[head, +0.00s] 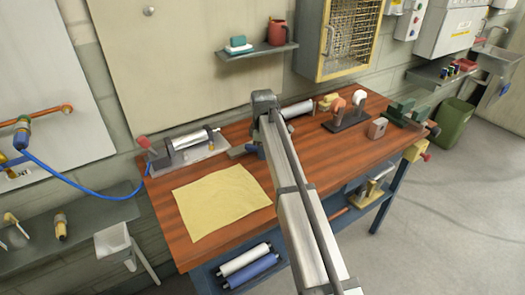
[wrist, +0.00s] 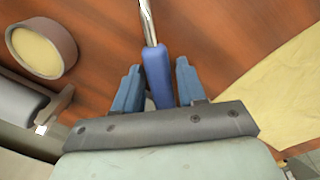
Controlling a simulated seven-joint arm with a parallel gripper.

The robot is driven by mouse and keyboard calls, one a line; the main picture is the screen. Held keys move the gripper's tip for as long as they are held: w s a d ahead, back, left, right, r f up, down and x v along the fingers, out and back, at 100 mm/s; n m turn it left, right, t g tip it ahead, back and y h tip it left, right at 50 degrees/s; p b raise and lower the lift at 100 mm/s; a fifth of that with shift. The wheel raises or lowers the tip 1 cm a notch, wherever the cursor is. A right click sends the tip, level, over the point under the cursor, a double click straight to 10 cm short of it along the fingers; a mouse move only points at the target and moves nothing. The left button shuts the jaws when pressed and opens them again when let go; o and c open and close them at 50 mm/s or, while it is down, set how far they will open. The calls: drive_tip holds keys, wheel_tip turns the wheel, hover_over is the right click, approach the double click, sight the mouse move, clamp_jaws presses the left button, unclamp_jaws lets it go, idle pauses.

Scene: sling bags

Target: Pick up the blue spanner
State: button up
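A tool with a blue handle (wrist: 158,76) and a shiny metal shaft lies on the wooden bench top in the wrist view. It appears to be the blue spanner, but its far end is cut off by the top of the picture. My gripper (wrist: 158,80) is open, with its two blue-grey fingers on either side of the handle. A gap shows on both sides, and neither finger visibly touches it. I cannot tell how far the fingertips are above the bench. In the head view my arm hides most of the gripper and the tool.
A yellow cloth (head: 222,200) lies flat on the bench (head: 175,235); it also shows at right in the wrist view (wrist: 285,90). A round tan-filled piece (wrist: 40,47) and a grey cylinder (wrist: 18,105) are at left there. A clamped metal cylinder (head: 190,140) stands at the back left.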

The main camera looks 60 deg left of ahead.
clamp_jaws()
wheel_tip(320, 180, up, 9)
drive_tip(key=shift+s+a+r, duration=0.15)
drive_tip(key=shift+s+r, duration=0.1)
drive_tip(key=s+d+f+n, duration=0.2)
drive_tip(key=s+n, duration=0.5)
drive_tip(key=n, duration=0.2)
drive_tip(key=shift+s+d+f+h, duration=0.15)
drive_tip(key=shift+s+f+h, duration=0.15)
drive_tip(key=shift+h, duration=0.1)
idle(0.3)
